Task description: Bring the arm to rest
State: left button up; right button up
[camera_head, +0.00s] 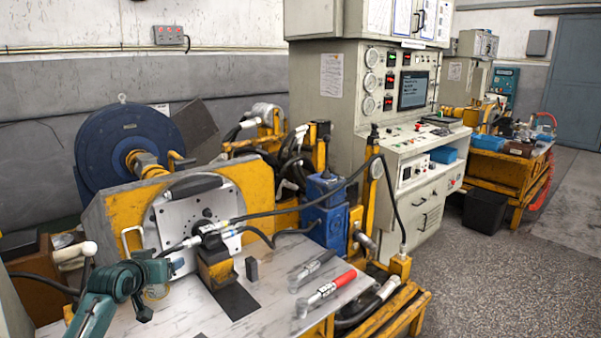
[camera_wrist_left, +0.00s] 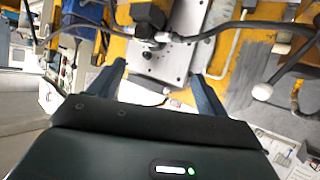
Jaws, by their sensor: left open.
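My left arm comes in from the lower left in the head view, low beside the near left end of the metal-topped bench (camera_head: 285,270). My left gripper (camera_wrist_left: 158,85) shows in the left wrist view with its two fingers spread apart and nothing visible between them. Beyond the fingertips is a grey metal plate (camera_wrist_left: 172,62) on a yellow mount, with a dark fitting and black hoses. In the head view this plate (camera_head: 225,210) stands upright, with a dark hydraulic motor (camera_head: 209,232) in front of it. My right gripper is not in view.
A red-handled tool (camera_head: 330,287) and a dark-handled tool (camera_head: 315,266) lie on the bench's right part. Black hoses arch over the bench to the right. A blue pump block (camera_head: 325,205) and control cabinet (camera_head: 400,120) stand behind.

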pick_arm(q)
notch_tip(320, 180, up, 8)
jog(key=w+a+m+t+y, duration=0.2)
jog(key=m+t, duration=0.2)
jog(key=t, duration=0.1)
jog(key=s+d+f+m+g+h, duration=0.1)
jog(key=s+d+f+g+h, duration=0.1)
jog(key=s+d+f, duration=0.6)
jog(key=s+d+f+g+h, duration=0.2)
jog(key=s+d+f, duration=0.2)
jog(key=s+f, duration=0.7)
jog(key=s+d+f+g, duration=0.1)
jog(key=s+d+f, duration=0.1)
jog(key=s, duration=0.5)
jog(key=s+d+f+g+h, duration=0.1)
jog(key=s+d+f, duration=0.2)
jog(key=s, duration=0.3)
jog(key=s+d+f+n+g, duration=0.1)
jog(key=s+d+f, duration=0.2)
jog(key=s, duration=0.4)
jog(key=shift+s+d+h, duration=0.3)
jog(key=shift+s+d, duration=0.05)
jog(key=shift+d, duration=0.35)
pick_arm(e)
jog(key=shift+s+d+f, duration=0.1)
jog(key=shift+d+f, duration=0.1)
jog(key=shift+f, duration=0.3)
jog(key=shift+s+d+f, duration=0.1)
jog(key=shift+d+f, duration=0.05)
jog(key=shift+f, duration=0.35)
